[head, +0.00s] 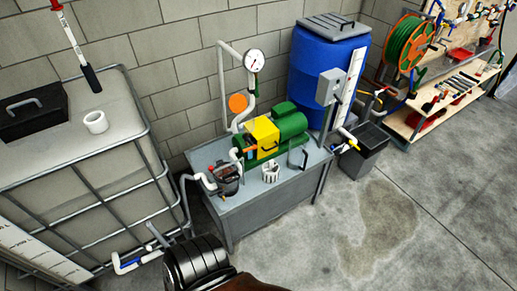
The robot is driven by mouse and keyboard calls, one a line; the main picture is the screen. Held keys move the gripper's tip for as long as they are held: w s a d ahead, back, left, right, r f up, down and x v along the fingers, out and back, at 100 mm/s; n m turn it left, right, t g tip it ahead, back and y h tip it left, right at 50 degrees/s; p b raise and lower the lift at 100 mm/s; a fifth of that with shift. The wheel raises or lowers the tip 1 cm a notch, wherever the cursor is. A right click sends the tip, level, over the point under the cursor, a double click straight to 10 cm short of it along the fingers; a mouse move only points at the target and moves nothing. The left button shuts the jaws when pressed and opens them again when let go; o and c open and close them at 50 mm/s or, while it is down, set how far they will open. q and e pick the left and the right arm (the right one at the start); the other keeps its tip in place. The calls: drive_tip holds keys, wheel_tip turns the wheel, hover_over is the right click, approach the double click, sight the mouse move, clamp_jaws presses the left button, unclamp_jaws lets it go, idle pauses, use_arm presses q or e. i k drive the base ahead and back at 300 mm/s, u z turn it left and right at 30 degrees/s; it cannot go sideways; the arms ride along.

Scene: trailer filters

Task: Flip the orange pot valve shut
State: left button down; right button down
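A dark strainer pot (227,183) stands at the left end of the grey bench (250,200), joined to white pipes.
A green motor (289,122) sits beside the pump. A caged white tank (70,170) stands left and a blue barrel (322,75) behind the bench. A grey bin (362,153) stands right. Open concrete floor (380,230) lies in front. A blue-handled valve (130,263) sits low at left.

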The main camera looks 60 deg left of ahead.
sight(250, 149)
drive_tip(key=u, duration=0.65)
drive_tip(key=i, duration=0.8)
drive_tip(key=u, duration=0.8)
